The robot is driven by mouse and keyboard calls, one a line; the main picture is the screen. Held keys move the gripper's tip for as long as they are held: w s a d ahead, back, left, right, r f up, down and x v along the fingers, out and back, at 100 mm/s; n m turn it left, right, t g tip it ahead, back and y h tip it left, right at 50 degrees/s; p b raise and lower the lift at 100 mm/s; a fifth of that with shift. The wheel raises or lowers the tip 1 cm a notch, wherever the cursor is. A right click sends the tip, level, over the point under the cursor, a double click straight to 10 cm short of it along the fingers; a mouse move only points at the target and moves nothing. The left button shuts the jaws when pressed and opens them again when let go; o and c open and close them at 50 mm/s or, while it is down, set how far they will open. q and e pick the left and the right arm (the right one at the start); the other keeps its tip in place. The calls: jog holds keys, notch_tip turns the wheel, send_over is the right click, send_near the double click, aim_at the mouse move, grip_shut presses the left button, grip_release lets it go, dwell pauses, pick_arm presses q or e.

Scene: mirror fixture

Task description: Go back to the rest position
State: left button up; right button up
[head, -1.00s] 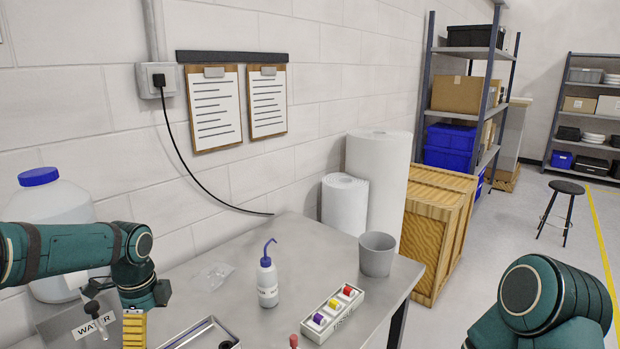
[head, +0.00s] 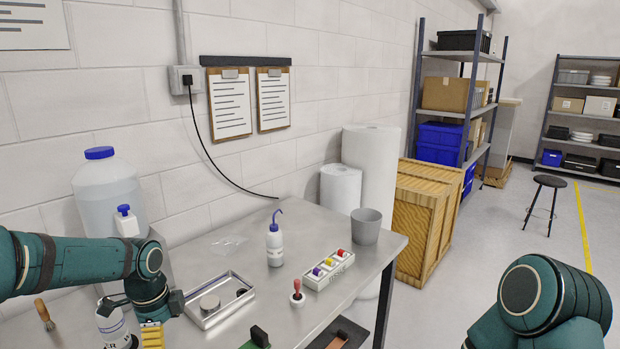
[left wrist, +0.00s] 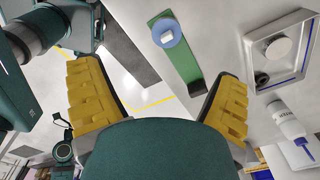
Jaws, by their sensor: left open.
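My left gripper (head: 152,336) shows at the bottom left of the head view, over the left end of the grey table (head: 345,222). In the left wrist view its two yellow fingers (left wrist: 160,100) stand wide apart, with nothing between them. A green bar (left wrist: 184,62) with a blue round part lies beyond the fingertips. My right arm shows only as a teal link at the lower right of the head view; its gripper is out of sight.
On the table are a metal tray (head: 218,318) with a round silver piece, a wash bottle (head: 275,246), a block with coloured knobs (head: 328,270), a red-topped stamp (head: 297,295) and a grey cup (head: 366,227). A large jug (head: 108,195) stands at left.

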pick_arm(q)
jog(key=s+d+f+n+h, duration=0.25)
jog(key=d+f+n, duration=0.45)
jog(key=d+f, duration=0.7)
jog(key=s+d+f+n+t, duration=0.2)
jog(key=s+d+f+n, duration=0.3)
jog(key=s+f+n, duration=0.65)
notch_tip(320, 180, down, 10)
jog(key=s+b, duration=0.2)
jog(key=b, duration=0.8)
jog(key=shift+s+d+r+m+g+h, duration=0.25)
jog(key=shift+d+m+g+h, duration=0.1)
jog(key=shift+d+h, duration=0.1)
pick_arm(e)
notch_tip(320, 180, down, 10)
jog(key=s, duration=0.1)
jog(key=shift+a+f+g, duration=0.2)
jog(key=shift+f+g, duration=0.05)
jog(key=shift+g, duration=0.05)
